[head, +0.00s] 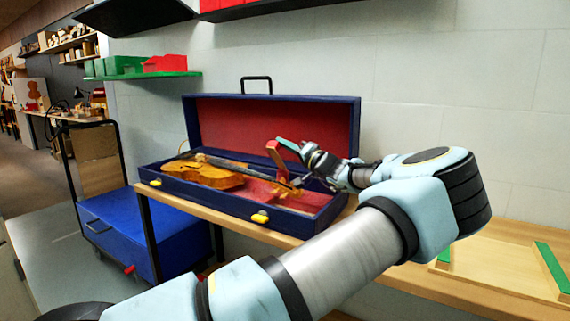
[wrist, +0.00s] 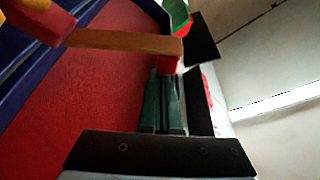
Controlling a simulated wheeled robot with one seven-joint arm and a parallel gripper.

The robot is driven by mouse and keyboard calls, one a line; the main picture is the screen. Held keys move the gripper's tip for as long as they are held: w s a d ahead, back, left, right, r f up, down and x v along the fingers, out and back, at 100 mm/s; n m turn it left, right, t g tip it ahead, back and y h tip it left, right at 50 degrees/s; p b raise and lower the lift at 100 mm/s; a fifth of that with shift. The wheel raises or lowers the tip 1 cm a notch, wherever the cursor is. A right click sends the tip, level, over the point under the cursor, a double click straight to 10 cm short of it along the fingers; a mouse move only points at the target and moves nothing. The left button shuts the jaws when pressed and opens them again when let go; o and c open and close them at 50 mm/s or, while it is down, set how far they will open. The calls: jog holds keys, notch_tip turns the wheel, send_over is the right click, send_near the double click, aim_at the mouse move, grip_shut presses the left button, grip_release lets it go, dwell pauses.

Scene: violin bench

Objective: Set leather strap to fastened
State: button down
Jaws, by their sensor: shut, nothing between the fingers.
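The leather strap (head: 279,161) is a brown band with a red end, standing up over the right part of the open violin case (head: 335,206). In the wrist view the strap (wrist: 125,42) crosses the upper left, one red end close to my fingertips. My gripper (head: 282,140) is shut and empty beside the strap's upper end. In the wrist view its green fingers (wrist: 164,70) lie together; I cannot tell whether they touch the strap.
The case's blue lid with red lining (head: 230,120) stands open behind. The case rests on a wooden bench (head: 262,233), with yellow latches (head: 260,217) on its front. A green shelf (head: 150,76) is on the wall at left.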

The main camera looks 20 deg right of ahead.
aim_at(269, 150)
jog(key=n+b, duration=0.1)
jog(key=s+a+f+n+b, duration=0.1)
jog(key=b, duration=0.1)
jog(key=f+n+y+b, duration=0.1)
jog(key=shift+s+a, duration=0.2)
jog(key=shift+s, duration=0.05)
jog(key=b, duration=0.2)
jog(key=s+a+f+b, duration=0.1)
jog(key=b, duration=0.1)
jog(key=shift+s+a+y, duration=0.15)
jog(key=shift+a+y, duration=0.1)
jog(key=shift+y, duration=0.05)
jog(key=shift+r, duration=0.15)
notch_tip(269, 150, up, 10)
dwell(0.4)
jog(key=shift+s, duration=0.1)
